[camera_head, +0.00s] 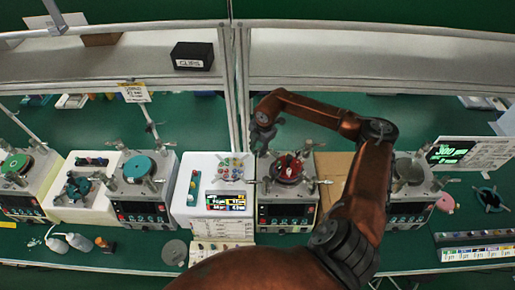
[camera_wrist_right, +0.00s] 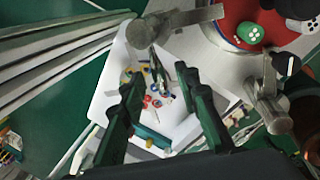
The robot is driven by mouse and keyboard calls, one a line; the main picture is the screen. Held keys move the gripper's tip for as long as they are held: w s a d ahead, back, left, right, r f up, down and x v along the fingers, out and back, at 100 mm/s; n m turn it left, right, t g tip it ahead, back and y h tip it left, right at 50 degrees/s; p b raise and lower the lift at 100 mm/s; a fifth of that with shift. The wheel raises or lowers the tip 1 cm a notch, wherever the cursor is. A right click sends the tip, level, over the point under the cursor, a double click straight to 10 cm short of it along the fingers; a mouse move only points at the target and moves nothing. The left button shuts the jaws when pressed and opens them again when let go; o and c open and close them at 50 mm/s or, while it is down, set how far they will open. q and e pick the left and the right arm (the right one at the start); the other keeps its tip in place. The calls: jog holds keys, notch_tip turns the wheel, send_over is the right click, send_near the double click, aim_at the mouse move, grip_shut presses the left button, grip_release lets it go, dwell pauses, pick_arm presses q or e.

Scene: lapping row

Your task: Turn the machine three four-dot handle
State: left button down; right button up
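A machine (camera_head: 287,212) with a red plate (camera_head: 290,166) and metal handles around it stands at the centre of the row. My right gripper (camera_head: 262,140) hangs behind and left of its red plate. In the right wrist view my right gripper (camera_wrist_right: 157,76) has its fingers spread with nothing between them. One metal handle (camera_wrist_right: 178,20) is just beyond the fingertips, and another metal handle (camera_wrist_right: 268,100) is to the right; neither is held. A green disc with white dots (camera_wrist_right: 249,33) lies on the red plate. My left gripper is out of view.
A white panel unit (camera_head: 212,205) with coloured buttons adjoins the machine on the left. A teal-topped machine (camera_head: 140,172) and a grey-topped machine (camera_head: 408,178) stand further out. A shelf (camera_head: 370,65) with upright posts runs behind. My arm covers the area right of the machine.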

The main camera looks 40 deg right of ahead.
grip_shut()
dwell(0.6)
